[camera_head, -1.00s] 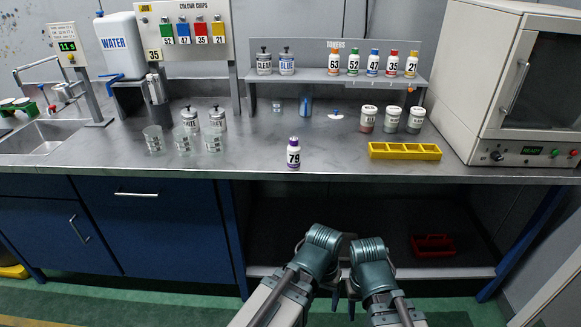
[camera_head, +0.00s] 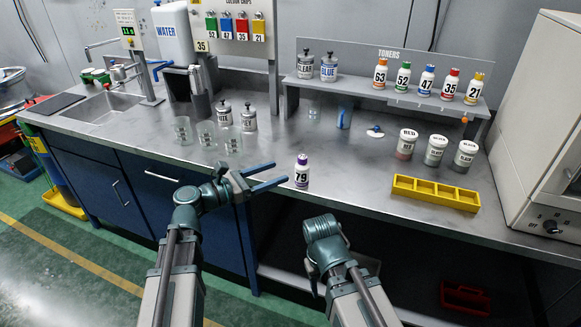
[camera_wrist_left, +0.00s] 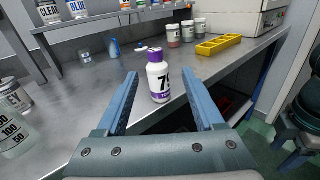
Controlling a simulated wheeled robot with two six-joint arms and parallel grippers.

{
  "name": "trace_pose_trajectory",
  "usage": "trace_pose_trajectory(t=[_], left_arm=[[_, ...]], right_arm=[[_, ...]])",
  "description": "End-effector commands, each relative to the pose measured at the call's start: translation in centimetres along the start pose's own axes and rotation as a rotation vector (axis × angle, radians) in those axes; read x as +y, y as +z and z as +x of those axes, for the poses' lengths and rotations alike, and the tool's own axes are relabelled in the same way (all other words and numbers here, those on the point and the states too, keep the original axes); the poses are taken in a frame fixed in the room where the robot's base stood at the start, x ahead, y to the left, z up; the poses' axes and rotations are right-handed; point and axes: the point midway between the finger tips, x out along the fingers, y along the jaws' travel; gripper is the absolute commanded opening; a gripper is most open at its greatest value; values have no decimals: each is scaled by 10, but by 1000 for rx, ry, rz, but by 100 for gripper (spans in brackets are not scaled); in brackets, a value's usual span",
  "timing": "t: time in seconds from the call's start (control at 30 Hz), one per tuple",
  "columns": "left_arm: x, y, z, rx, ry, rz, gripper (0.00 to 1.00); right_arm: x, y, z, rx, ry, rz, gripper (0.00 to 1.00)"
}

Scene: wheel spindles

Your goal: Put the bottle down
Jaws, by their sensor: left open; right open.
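A small white bottle (camera_head: 302,172) with a purple cap and the number 79 stands upright on the metal counter (camera_head: 340,185) near its front edge. My left gripper (camera_head: 273,176) is open and its blue fingers point right at the bottle, just left of it. In the left wrist view the bottle (camera_wrist_left: 158,76) is ahead of and between the lines of the two open fingers, which do not hold it. My right gripper (camera_head: 316,268) is low in front of the counter, below its edge; its fingers are mostly hidden.
A yellow divided tray (camera_head: 436,193) lies right of the bottle, with several lidded tubs behind it. Beakers (camera_head: 206,135) stand to the left. A toner shelf (camera_head: 390,94) runs along the back. The counter around the bottle is clear.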

Motion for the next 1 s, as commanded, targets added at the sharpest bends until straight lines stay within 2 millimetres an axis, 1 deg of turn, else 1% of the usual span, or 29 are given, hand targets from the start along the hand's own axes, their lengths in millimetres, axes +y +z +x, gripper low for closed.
trace_pose_trajectory(t=[0.03,0.13,0.23,0.33,0.53,0.6,0.7,0.8,1.0], left_arm=[[4,4,-2,-15,10,-21,70],[6,6,-4,-25,16,-37,70],[6,6,2,-25,14,-37,70],[6,6,17,-24,11,-35,70],[7,7,56,-23,10,-34,70],[7,7,67,-23,11,-34,70],[7,7,77,-23,12,-33,70],[7,7,82,-23,13,-33,70],[6,8,84,-22,13,-33,70]], right_arm=[[0,0,-1,0,0,0,50],[0,0,-1,0,0,0,50],[0,0,0,0,0,0,50],[0,0,0,0,0,0,50],[0,0,-1,0,0,0,50],[0,0,-1,0,0,0,50],[0,0,-1,0,0,0,50],[0,0,-1,0,0,0,50],[0,0,-1,0,0,0,50]])
